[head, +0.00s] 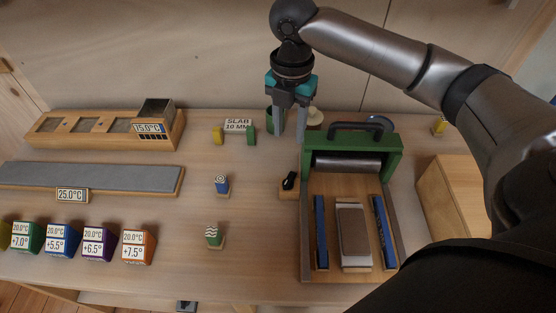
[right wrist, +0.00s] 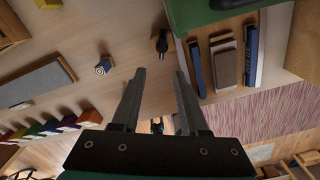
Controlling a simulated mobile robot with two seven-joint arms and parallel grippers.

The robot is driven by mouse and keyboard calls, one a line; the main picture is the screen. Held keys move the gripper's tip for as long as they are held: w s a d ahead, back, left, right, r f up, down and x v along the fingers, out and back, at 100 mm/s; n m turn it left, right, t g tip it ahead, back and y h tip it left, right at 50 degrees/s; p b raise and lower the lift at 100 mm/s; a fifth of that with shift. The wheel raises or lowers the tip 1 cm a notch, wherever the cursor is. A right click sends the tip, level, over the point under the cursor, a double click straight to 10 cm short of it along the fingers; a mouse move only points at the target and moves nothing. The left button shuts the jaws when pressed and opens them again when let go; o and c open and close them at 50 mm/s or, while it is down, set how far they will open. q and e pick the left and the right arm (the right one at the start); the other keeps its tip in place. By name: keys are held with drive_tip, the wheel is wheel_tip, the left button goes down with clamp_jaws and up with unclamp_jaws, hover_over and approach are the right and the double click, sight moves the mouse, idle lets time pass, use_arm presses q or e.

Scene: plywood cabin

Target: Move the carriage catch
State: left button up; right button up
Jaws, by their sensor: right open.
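The carriage catch appears to be the small black lever (head: 289,180) on a wooden block, at the left side of the roller press. It also shows in the right wrist view (right wrist: 162,42), beyond the fingertips. The press has a green frame (head: 394,143) with a black handle, a grey roller (head: 348,164) and a wooden bed (head: 331,208). My right gripper (head: 290,138) points down with its fingers apart and nothing between them. In the head view it appears behind the lever; the right wrist view (right wrist: 160,76) shows a gap to it.
A slab and two blue bars (head: 320,232) lie on the press bed. A blue-topped piece (head: 222,184) and a striped piece (head: 214,235) stand left of the press. Several labelled cubes (head: 138,247) line the front left.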

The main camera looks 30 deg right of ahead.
drive_tip(key=b, duration=0.2)
approach(289, 178)
wheel_tip(289, 178, down, 8)
drive_tip(key=shift+r+b, duration=0.15)
drive_tip(key=shift+b, duration=0.55)
drive_tip(key=shift+f, duration=0.65)
use_arm(q)
drive_tip(key=s+f, duration=0.1)
drive_tip(key=f, duration=0.1)
drive_tip(key=s+f, duration=0.1)
drive_tip(key=shift+s+f, duration=0.1)
drive_tip(key=shift+f, duration=0.3)
drive_tip(key=shift+s, duration=0.2)
drive_tip(key=shift+s+a, duration=0.1)
drive_tip(key=shift+s, duration=0.05)
use_arm(e)
drive_tip(key=shift+w, duration=0.1)
clamp_jaws()
